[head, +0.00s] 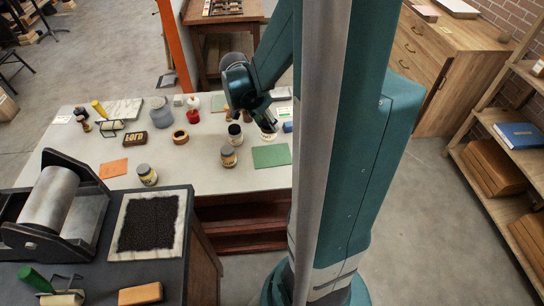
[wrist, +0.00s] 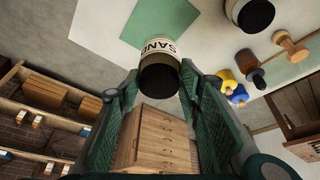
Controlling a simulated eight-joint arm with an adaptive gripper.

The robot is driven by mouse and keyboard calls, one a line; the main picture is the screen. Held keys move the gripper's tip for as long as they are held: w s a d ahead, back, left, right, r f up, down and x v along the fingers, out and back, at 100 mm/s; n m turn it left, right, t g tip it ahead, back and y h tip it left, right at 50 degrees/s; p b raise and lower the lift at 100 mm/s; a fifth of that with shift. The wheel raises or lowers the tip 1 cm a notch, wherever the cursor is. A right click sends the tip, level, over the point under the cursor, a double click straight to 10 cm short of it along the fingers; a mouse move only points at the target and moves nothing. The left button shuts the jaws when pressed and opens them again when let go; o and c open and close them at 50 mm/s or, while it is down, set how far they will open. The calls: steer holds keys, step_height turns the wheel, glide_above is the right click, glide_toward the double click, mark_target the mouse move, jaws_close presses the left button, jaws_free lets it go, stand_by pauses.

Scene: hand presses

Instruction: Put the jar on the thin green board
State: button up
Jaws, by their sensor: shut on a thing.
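My gripper (head: 262,118) is over the far right part of the table, left of my column. It is shut on a jar with a dark end and a pale label reading "SAND" (wrist: 157,52), held between the two green fingers in the wrist view (wrist: 160,85). In the head view the jar (head: 268,134) shows just below the fingers, partly covered. The thin green board (head: 271,156) lies flat at the table's near right edge, nearer the camera than the jar. In the wrist view the board (wrist: 160,22) is behind the jar and partly hidden. I cannot tell the jar's height above the table.
A dark-lidded jar (head: 235,134) and another jar (head: 229,156) stand just left of the held jar. A tape roll (head: 180,137), a brown block (head: 134,141) and an orange card (head: 113,169) lie farther left. A dark bench with a roller press (head: 55,200) stands at the near left.

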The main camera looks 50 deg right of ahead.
mark_target(272, 134)
steer(key=shift+s+d, duration=0.35)
steer(key=shift+s, duration=0.3)
steer(key=shift+f+b, duration=0.6)
steer(key=shift+f, duration=2.3)
steer(key=shift+c, duration=0.2)
steer(key=shift+f+b, duration=0.45)
steer(key=shift+f, duration=1.65)
steer(key=shift+f, duration=0.15)
steer(key=o, duration=1.1)
steer(key=shift+r, duration=0.25)
